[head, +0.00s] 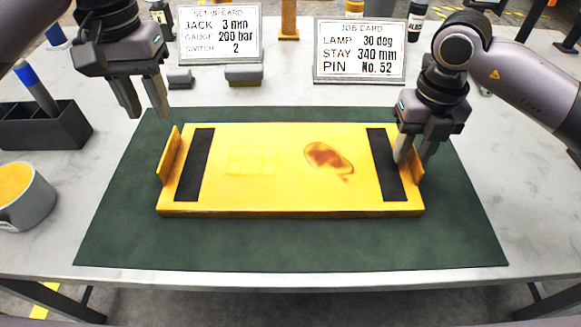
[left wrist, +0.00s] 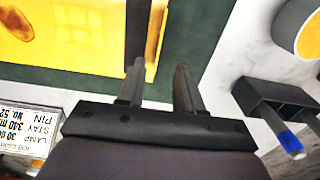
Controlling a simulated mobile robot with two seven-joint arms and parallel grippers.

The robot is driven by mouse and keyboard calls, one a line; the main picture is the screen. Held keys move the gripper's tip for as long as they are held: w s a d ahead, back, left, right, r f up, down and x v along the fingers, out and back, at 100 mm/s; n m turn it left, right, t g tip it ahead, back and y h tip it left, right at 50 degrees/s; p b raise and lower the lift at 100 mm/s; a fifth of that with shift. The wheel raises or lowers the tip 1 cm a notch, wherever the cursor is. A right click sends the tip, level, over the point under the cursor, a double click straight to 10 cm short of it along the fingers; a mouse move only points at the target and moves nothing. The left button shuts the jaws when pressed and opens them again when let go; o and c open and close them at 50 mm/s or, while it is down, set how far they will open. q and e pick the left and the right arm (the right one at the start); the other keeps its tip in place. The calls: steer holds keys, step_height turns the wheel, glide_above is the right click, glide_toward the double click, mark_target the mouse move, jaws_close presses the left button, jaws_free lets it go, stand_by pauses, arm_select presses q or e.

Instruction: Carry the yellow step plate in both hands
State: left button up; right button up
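The yellow step plate (head: 270,190) lies flat on a dark green mat (head: 120,215). It has a black strip near each end, an upright yellow lip at each end and a reddish-brown stain right of centre. My left gripper (head: 148,113) is open and empty above and behind the plate's left lip (head: 169,155). In the left wrist view its fingers (left wrist: 159,66) are apart, with the plate (left wrist: 85,40) beyond them. My right gripper (head: 415,160) is at the right lip, one finger on each side of it. Its fingers look apart; contact with the lip is unclear.
A dark bin (head: 45,130) with a blue-capped item and a grey cup (head: 25,200) with yellow contents stand at the left. The front mat is clear.

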steer(key=shift+r, duration=0.2)
arm_select(q)
step_height(320, 180, up, 2)
arm_select(e)
step_height(320, 180, up, 12)
steer(key=shift+f, duration=0.2)
stand_by(0.6)
